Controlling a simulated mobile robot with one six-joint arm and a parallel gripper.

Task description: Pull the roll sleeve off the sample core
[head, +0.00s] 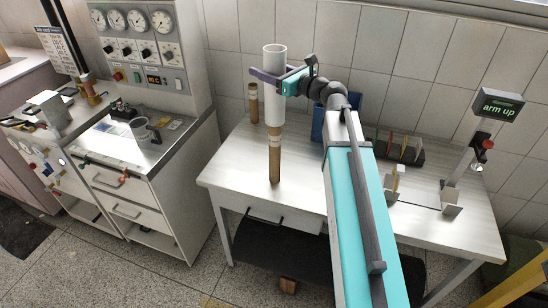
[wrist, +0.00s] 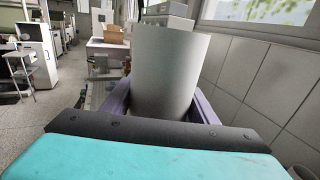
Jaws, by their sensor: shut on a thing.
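The roll sleeve (head: 275,104) is a pale, upright, open-topped tube in the head view. My gripper (head: 268,77) has its purple fingers shut around the sleeve's upper part. The sample core (head: 275,166) is a brown upright cylinder with a pale band, standing on the table directly below and in line with the sleeve. The sleeve's lower end meets the upper part of the core in the picture; I cannot tell how much core is inside. In the wrist view the sleeve (wrist: 168,75) stands between the purple fingers and hides what is behind it.
The white table (head: 232,172) has free room left of the core. A second brown cylinder (head: 254,103) stands behind left. A blue panel (head: 318,122), a rack (head: 400,149) and a sign reading "arm up" (head: 499,105) are to the right. A tiled wall is close behind.

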